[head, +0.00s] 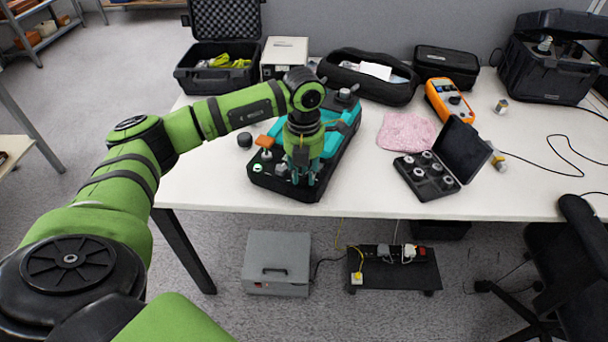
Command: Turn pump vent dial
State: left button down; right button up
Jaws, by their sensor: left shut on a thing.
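The pump (342,133) is a teal and black unit standing on the white table, left of the middle. Its black front panel (268,184) carries an orange-topped part (265,142) and several small knobs. My left gripper (300,180) comes down from above onto this front panel. It is shut on a small part there, which looks like a dial, mostly hidden by the fingers. I cannot make out the dial's marks or its angle. My right gripper is not in view.
Around the pump on the table (500,205) are a small black cylinder (244,140), a black pouch (368,77), an orange meter (449,100), a pink cloth (406,131) and an open case of knob-like pieces (428,176). An open black case (215,75) stands behind left.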

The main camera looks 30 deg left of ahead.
aim_at(302, 176)
pick_arm(q)
jog(key=m, duration=0.2)
jog(key=m+b, duration=0.1)
jog(key=shift+s+d+f+m, duration=0.1)
jog(key=shift+s+f+m, duration=0.1)
jog(key=shift+f+m, duration=0.15)
jog(key=shift+r+m+b, duration=0.1)
jog(key=shift+m+b, duration=0.45)
jog(key=shift+m, duration=1.1)
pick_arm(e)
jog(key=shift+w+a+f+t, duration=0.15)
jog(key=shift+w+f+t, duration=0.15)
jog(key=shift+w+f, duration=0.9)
pick_arm(q)
jog(key=c, duration=1)
grip_release()
jog(key=shift+c, duration=0.2)
jog(key=shift+w+a+r, duration=0.1)
jog(key=shift+a+r, duration=0.1)
jog(key=shift+r, duration=0.1)
notch_tip(302, 176, up, 12)
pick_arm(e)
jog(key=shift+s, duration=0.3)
